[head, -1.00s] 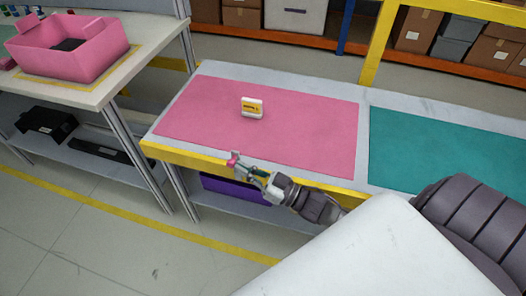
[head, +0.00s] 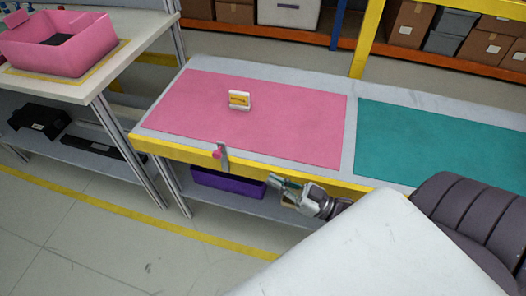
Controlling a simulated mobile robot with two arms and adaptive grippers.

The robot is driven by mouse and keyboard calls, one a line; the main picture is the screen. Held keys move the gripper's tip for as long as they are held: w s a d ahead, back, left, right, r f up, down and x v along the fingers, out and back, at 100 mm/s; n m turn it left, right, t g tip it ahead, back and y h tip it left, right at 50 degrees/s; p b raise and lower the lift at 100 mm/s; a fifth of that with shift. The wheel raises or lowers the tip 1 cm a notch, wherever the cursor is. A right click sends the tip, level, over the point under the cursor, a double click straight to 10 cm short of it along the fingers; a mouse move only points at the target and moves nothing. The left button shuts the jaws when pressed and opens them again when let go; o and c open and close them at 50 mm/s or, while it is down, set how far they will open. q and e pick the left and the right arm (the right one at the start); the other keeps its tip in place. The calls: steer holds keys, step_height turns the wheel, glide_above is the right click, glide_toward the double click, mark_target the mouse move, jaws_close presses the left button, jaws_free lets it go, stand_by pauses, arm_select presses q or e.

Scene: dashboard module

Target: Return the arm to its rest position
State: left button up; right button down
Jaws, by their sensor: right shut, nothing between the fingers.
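My right gripper (head: 274,182) is shut and empty, just in front of the table's yellow front edge. Its arm comes in from the lower right, partly hidden behind my own white body panel. A small grey piece with a pink knob (head: 219,153) sits at the table's front edge, left of the gripper and apart from it. A white and yellow block (head: 239,100) stands on the pink mat (head: 300,125). My left gripper is out of view.
A teal mat (head: 440,145) lies bare on the right of the table. A purple bin (head: 225,184) is below the table edge. A pink box (head: 62,52) stands on the side bench at left. The floor in front is clear.

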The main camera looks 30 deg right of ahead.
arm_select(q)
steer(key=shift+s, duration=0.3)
arm_select(e)
steer(key=shift+s+d, duration=0.1)
steer(key=shift+s, duration=0.1)
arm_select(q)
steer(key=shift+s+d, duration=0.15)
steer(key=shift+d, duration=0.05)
arm_select(e)
steer(key=shift+f, duration=0.1)
